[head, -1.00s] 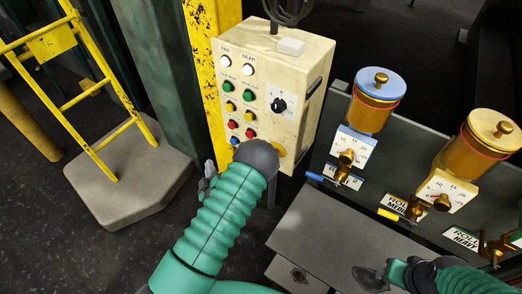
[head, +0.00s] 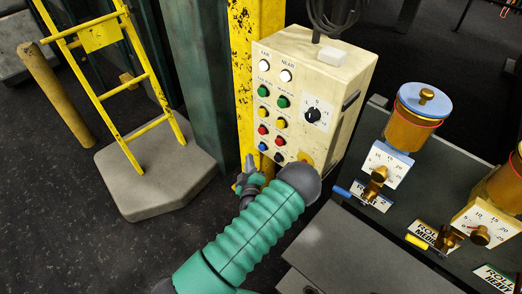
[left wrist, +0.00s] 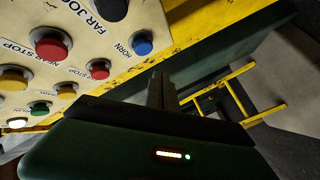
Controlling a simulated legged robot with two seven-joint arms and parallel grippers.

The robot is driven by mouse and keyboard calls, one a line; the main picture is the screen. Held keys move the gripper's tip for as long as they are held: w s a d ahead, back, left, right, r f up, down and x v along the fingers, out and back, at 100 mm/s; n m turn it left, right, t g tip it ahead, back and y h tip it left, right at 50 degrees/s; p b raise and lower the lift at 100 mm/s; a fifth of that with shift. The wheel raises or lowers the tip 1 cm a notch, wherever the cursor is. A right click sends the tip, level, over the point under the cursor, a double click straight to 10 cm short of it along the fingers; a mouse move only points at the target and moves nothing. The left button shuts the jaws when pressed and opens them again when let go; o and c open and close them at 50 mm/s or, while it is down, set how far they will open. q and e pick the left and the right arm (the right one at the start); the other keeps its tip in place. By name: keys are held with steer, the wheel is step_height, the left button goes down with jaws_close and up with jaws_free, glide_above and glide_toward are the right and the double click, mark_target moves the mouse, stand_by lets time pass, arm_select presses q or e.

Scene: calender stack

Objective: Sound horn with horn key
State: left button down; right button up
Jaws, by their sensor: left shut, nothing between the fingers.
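The horn key is a blue round button low on the left of the cream control box (head: 318,70). It shows in the head view (head: 262,146) and, labelled HORN, in the left wrist view (left wrist: 142,43). My left gripper (head: 250,160) is shut and empty, just below the blue button in the head view. In the left wrist view its fingertips (left wrist: 157,76) point up toward the button with a visible gap in the picture. I cannot tell the depth of that gap. My right gripper is out of view.
A black button (head: 279,157) sits right of the blue one, with red buttons (head: 262,129) above. A yellow post (head: 243,60) stands left of the box. A grey console (head: 440,160) with brass valves is at the right. A yellow ladder (head: 110,90) stands farther left.

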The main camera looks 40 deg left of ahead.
mark_target(262, 147)
arm_select(q)
steer(key=shift+w+d+b, duration=0.15)
steer(key=shift+w+b, duration=0.2)
steer(key=shift+w, duration=1.1)
steer(key=shift+w, duration=0.1)
stand_by(0.8)
steer(key=shift+w, duration=0.3)
steer(key=shift+w+r+b, duration=0.1)
steer(key=shift+w+b, duration=0.25)
steer(key=shift+w, duration=0.15)
stand_by(0.6)
steer(key=shift+s, duration=0.95)
steer(key=shift+s+p, duration=0.1)
steer(key=shift+p, duration=0.2)
